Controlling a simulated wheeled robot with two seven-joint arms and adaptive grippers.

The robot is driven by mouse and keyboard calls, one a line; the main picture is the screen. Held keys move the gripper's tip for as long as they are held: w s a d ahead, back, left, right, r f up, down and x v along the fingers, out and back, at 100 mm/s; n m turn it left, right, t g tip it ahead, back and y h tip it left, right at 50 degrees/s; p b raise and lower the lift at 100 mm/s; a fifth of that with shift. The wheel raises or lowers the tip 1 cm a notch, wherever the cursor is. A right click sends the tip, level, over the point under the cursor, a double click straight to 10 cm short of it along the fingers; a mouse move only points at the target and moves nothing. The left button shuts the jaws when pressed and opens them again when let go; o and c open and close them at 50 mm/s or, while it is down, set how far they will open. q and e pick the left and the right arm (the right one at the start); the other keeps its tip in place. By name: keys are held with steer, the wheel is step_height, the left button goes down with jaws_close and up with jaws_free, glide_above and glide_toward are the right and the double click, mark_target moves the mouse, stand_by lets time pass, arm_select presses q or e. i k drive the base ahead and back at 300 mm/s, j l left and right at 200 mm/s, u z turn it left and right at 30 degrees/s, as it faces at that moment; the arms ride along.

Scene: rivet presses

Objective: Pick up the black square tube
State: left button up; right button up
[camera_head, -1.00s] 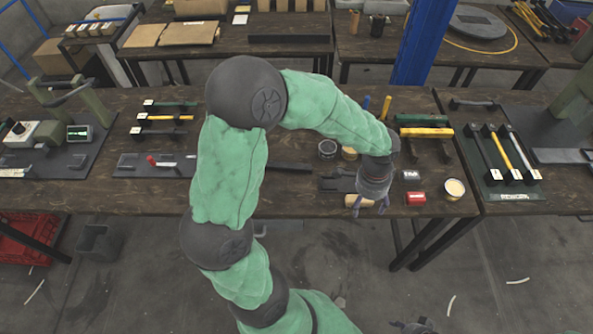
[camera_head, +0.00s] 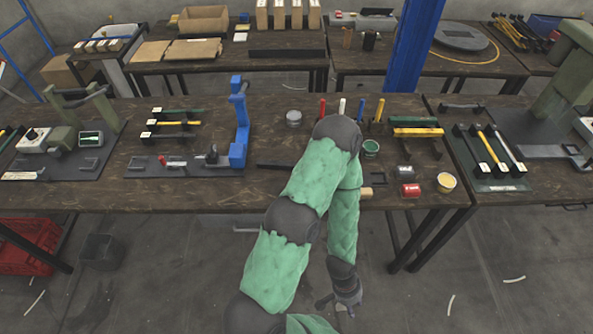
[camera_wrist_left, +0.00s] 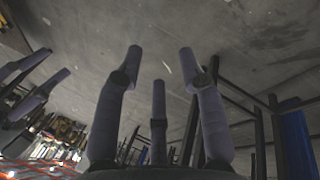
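Several dark bars could be the black square tube; I cannot tell which from here. One black bar (camera_head: 275,166) lies at the table's middle, its right end close to my arm in the picture. Another dark bar (camera_head: 471,148) is in the right-hand rack beside a yellow and a pale one. My left gripper (camera_head: 338,302) hangs low in front of the table, away from these bars. In the left wrist view its fingers (camera_wrist_left: 160,65) are spread and empty over grey floor. What look like my right gripper's fingers (camera_wrist_left: 45,80) show at that view's left edge, apart and empty.
A blue press (camera_head: 239,125) stands on the wooden table (camera_head: 235,192). A left rack holds a green, a yellow (camera_head: 175,123) and a dark bar.

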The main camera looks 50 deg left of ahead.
mark_target(265, 164)
steer(key=l+u, duration=0.1)
steer(key=u, duration=0.3)
steer(key=l+u, duration=0.15)
steer(key=u, duration=0.2)
steer(key=l+u, duration=0.15)
steer(key=u, duration=0.25)
steer(key=i, duration=0.05)
